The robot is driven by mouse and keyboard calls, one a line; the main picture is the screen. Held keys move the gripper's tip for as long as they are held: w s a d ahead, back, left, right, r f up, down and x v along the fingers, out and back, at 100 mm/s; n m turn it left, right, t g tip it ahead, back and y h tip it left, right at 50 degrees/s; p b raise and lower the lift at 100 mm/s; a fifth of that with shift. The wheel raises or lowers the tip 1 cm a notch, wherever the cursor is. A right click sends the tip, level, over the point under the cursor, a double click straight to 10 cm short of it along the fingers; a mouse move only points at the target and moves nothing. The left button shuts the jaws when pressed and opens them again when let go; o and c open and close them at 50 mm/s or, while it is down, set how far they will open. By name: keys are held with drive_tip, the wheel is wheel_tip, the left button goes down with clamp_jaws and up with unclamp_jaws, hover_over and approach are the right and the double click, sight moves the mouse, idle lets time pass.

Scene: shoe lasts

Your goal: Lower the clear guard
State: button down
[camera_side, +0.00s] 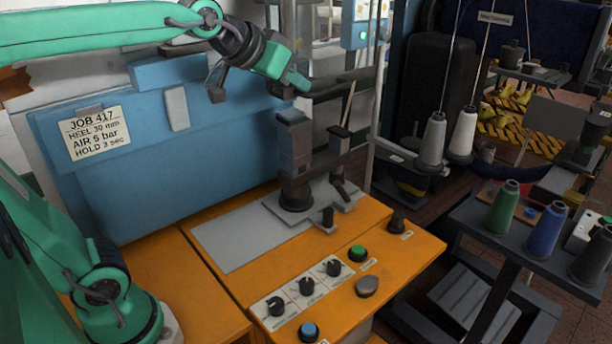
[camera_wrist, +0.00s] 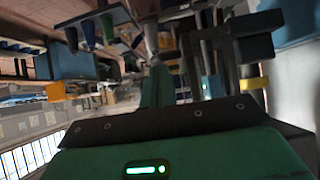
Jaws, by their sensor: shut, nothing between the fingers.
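I cannot make out the clear guard with certainty; no see-through pane stands out from the background in either view. In the side view a dark bar (camera_side: 340,85) runs above the machine's dark upright post (camera_side: 294,160), beside a thin pale upright (camera_side: 377,100). My gripper (camera_side: 298,82) is shut and empty, high up in front of the blue back panel (camera_side: 215,130). It is above the post and close to the left end of the bar; whether they touch is unclear. In the wrist view my gripper (camera_wrist: 156,85) points into the room.
The orange bench (camera_side: 405,245) carries a grey plate (camera_side: 225,240), black knobs (camera_side: 308,287), a green button (camera_side: 357,253) and a blue button (camera_side: 309,330). Thread cones (camera_side: 503,205) stand on a dark table at right.

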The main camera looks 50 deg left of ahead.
idle(0.4)
wheel_tip(320, 180, down, 20)
idle(0.7)
drive_tip(key=shift+r, duration=0.1)
drive_tip(key=w+r+v, duration=0.1)
drive_tip(key=r+v, duration=0.1)
drive_tip(key=v, duration=1.1)
drive_tip(key=shift+w, duration=0.4)
idle(0.3)
drive_tip(key=shift+r, duration=0.15)
